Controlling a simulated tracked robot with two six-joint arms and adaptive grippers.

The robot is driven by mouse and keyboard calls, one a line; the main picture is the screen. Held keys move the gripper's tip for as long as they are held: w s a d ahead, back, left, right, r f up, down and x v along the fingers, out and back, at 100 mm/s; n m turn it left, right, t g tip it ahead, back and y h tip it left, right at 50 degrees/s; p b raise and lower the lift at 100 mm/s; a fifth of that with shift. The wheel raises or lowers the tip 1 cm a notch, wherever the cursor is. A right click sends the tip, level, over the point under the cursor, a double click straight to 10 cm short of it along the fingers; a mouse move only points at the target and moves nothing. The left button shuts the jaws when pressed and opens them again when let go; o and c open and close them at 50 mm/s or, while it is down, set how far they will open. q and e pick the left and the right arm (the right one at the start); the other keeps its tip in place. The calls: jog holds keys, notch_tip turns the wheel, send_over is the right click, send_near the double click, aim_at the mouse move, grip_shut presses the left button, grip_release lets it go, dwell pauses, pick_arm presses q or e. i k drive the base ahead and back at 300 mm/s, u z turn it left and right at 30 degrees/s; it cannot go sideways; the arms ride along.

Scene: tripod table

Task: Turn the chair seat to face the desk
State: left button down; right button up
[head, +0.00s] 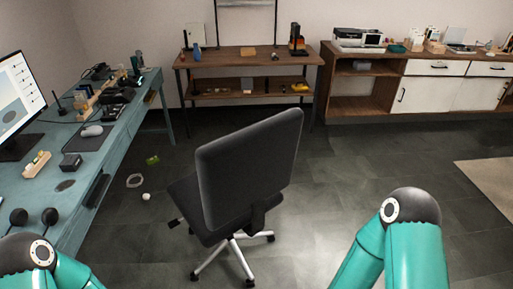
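A dark grey office chair (250,168) stands on the floor in the middle of the head view, on a base with light-coloured legs and casters. Its backrest is turned mostly toward me, and the seat (185,205) shows to the left of it, pointing left and away. The blue-green desk (118,150) runs along the left side, apart from the chair. My teal left arm shows at the bottom left corner and my teal right arm at the bottom right, to the right of the chair. Neither gripper is in view, and neither visible arm part touches the chair.
The desk holds a monitor (20,95), a mouse (92,131) and small items. Small objects, including a white ball (146,197), lie on the floor between desk and chair. A wooden table (230,60) and a cabinet (435,85) line the back. Floor right of the chair is clear.

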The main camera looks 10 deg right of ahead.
aim_at(240, 175)
jog(key=u, duration=0.85)
jog(key=i, duration=0.75)
jog(key=z, duration=1.05)
